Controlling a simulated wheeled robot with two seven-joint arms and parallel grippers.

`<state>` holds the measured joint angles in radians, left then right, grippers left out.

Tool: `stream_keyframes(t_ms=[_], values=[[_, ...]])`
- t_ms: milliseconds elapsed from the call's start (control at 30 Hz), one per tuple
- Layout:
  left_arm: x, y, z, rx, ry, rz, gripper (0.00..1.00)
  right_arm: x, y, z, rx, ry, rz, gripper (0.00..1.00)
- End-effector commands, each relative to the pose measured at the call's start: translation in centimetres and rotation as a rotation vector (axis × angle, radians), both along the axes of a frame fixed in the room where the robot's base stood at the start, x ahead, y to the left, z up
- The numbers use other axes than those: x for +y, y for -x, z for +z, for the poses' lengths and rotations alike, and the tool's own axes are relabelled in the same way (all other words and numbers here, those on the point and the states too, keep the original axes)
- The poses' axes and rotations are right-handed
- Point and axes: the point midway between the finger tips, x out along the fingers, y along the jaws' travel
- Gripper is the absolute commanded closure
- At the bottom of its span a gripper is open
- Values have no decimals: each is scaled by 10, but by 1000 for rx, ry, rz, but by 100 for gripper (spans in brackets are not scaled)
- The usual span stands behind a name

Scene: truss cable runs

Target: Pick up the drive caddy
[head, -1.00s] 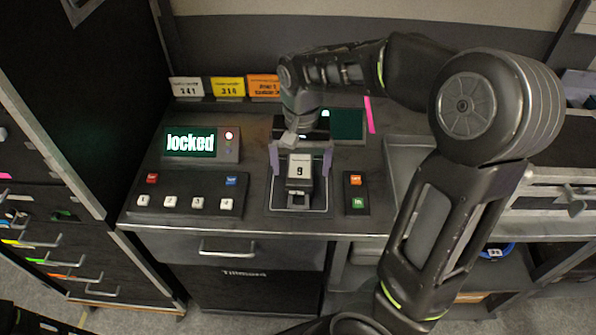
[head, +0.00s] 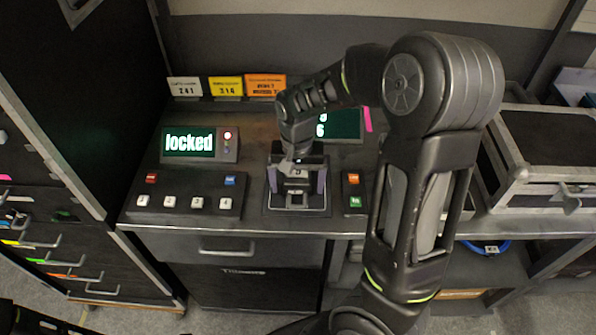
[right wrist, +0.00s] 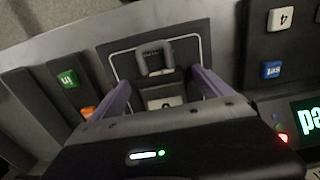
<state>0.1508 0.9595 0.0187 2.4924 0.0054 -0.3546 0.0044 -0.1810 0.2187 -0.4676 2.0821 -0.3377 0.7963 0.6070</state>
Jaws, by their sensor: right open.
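The drive caddy (head: 295,188) is a grey block with a pale numbered label and a handle. It sits in a framed square bay on the console. In the right wrist view the caddy's dark handle (right wrist: 153,56) and part of its pale label show between my fingers. My right gripper (head: 296,180) is open above the bay, one purple finger on each side of the caddy. It also shows in the right wrist view (right wrist: 158,86). I cannot tell whether the fingers touch the caddy. The gripper body hides part of the caddy.
A display reading "locked" (head: 189,142) with a red light stands left of the bay. A button panel (head: 188,194) is in front of it. A small two-button box (head: 354,192) sits close on the bay's right. A metal-edged case (head: 555,150) stands at the right.

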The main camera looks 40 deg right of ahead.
Motion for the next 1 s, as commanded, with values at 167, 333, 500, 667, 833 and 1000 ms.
stream_keyframes(t_ms=[167, 333, 500, 667, 833, 1000], values=[[0, 0, 0, 0, 0, 0, 100, 0, 0, -5, -1, 0, 0, 11], [0, 0, 0, 0, 0, 0, 100, 0, 0, -5, -1, 0, 0, 11], [0, 0, 0, 0, 0, 0, 100, 0, 0, -5, -1, 0, 0, 11], [0, 0, 0, 0, 0, 0, 100, 0, 0, -5, -1, 0, 0, 12], [0, 0, 0, 0, 0, 0, 100, 0, 0, -5, -1, 0, 0, 26], [0, 0, 0, 0, 0, 0, 100, 0, 0, -5, -1, 0, 0, 40]])
